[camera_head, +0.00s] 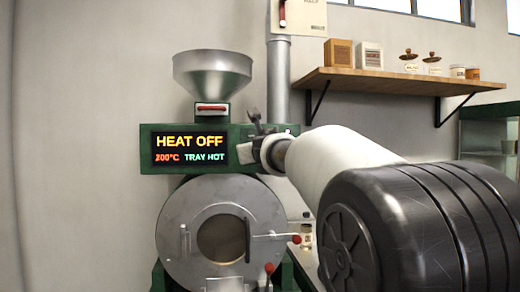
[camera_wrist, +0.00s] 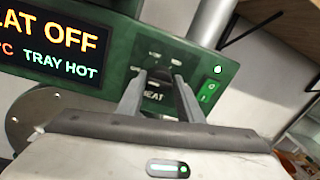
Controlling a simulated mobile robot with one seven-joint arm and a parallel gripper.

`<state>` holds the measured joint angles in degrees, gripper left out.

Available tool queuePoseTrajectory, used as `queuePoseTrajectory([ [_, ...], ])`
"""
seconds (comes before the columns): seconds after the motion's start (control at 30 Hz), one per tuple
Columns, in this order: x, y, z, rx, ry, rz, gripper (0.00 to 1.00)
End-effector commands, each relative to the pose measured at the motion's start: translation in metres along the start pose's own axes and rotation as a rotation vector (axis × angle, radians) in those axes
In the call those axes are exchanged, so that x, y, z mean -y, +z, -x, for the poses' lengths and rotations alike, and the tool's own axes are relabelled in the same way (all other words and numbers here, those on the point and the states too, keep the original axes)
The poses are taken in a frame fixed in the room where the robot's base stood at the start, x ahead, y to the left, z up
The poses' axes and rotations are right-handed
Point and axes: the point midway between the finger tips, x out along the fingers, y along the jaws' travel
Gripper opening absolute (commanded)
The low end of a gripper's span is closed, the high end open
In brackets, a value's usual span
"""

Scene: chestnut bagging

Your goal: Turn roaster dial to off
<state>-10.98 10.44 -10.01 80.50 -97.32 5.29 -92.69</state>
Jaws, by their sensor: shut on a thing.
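The roaster (camera_head: 220,232) stands in the middle left of the head view, with a green control panel and a round metal drum front. Its display (camera_head: 190,148) reads "HEAT OFF", "200°C" and "TRAY HOT". My gripper (camera_head: 257,130) is at the right part of the panel in the head view. In the wrist view, my gripper (camera_wrist: 162,84) reaches the panel above the label "HEAT", its two fingers shut on the dark dial (camera_wrist: 160,75). The fingers hide much of the dial, and its pointer cannot be made out.
A green switch (camera_wrist: 207,94) and a lit green lamp (camera_wrist: 217,70) sit right of the dial. A steel hopper (camera_head: 212,75) tops the roaster. A red-knobbed lever (camera_head: 296,239) juts from the drum front. A wooden shelf (camera_head: 400,82) with boxes and jars hangs at right.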

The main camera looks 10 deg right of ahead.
Motion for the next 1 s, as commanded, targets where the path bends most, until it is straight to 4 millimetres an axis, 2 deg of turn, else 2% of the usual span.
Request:
queuePoseTrajectory([
  [0.03,-0.001,0.004,0.001,0.007,0.001,0.004,0.11],
  [0.37,-0.001,0.004,0.001,0.006,0.002,0.005,0.11],
  [0.4,-0.001,0.004,0.001,0.006,0.002,0.005,0.37],
  [0.5,-0.001,0.003,0.001,0.005,0.002,0.005,0.5],
  [0.83,0.0,0.001,0.003,0.002,0.001,0.004,0.5],
  [1.0,-0.001,0.0,0.025,0.003,0.001,0.002,0.5],
])
